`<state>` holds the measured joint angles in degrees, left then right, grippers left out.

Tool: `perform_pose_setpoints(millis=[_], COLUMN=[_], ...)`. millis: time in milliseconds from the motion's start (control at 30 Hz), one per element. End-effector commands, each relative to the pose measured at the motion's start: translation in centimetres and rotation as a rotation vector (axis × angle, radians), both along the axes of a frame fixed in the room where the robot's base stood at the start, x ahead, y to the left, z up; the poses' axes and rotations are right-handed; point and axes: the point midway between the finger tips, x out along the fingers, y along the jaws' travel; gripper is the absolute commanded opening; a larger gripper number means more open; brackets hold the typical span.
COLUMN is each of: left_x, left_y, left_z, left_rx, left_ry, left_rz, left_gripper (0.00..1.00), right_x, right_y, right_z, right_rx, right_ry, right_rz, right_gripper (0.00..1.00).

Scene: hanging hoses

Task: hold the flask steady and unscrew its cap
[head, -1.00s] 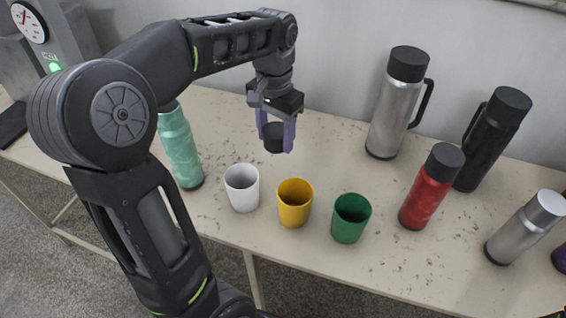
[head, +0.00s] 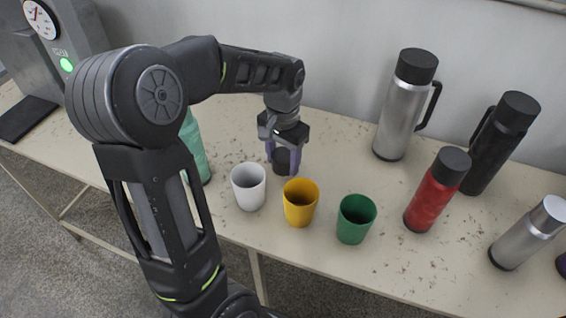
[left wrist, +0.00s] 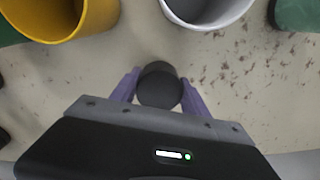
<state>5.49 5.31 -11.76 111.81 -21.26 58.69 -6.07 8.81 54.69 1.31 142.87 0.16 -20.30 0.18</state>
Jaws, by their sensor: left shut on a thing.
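My left gripper (head: 283,166) is shut on a dark, round cap (head: 282,158). It holds the cap low at the table behind the white and yellow cups; I cannot tell if the cap touches the tabletop. In the left wrist view the cap (left wrist: 159,86) sits between the two purple fingers. A mint-green flask (head: 194,145) stands upright at the left of the cups in the head view. My left arm hides much of it, including its top. My right gripper is not in view.
A white cup (head: 249,187), a yellow cup (head: 300,203) and a green cup (head: 355,219) stand near the front edge. A steel flask (head: 398,118), a black flask (head: 496,146), a red flask (head: 433,195) and a silver flask (head: 522,236) stand at the right. Bare table (head: 335,150) lies right of the gripper.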

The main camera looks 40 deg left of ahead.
Motion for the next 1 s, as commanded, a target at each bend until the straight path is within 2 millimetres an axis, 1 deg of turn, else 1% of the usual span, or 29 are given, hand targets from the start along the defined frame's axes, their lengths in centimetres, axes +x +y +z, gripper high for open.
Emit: perform_pose_setpoints(millis=[33,133,400,533,567,800,1000], left_x=[-0.1,-0.1,0.0,0.0,0.0,0.0,0.0], left_y=[0.0,0.0,0.0,0.0,0.0,0.0,0.0], left_z=[-0.7,-1.6,-1.8,-2.2,-2.1,-2.1,-2.0], left_rx=[0.000,0.000,0.000,0.000,0.000,0.000,0.000], left_ry=[0.005,0.002,0.000,0.000,0.000,0.000,0.000], left_rz=[0.000,0.000,0.000,0.000,0.000,0.000,0.000], left_gripper=[0.05,0.05,0.05,0.05,0.56,0.75,0.76], right_x=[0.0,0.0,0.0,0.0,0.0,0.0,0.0], right_y=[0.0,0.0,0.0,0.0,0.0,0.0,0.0], right_z=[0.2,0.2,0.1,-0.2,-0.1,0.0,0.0], right_rx=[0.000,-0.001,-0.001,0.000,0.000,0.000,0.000], right_ry=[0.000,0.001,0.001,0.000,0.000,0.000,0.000], right_rz=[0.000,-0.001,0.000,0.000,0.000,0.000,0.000], right_gripper=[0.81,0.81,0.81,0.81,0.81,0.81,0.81])
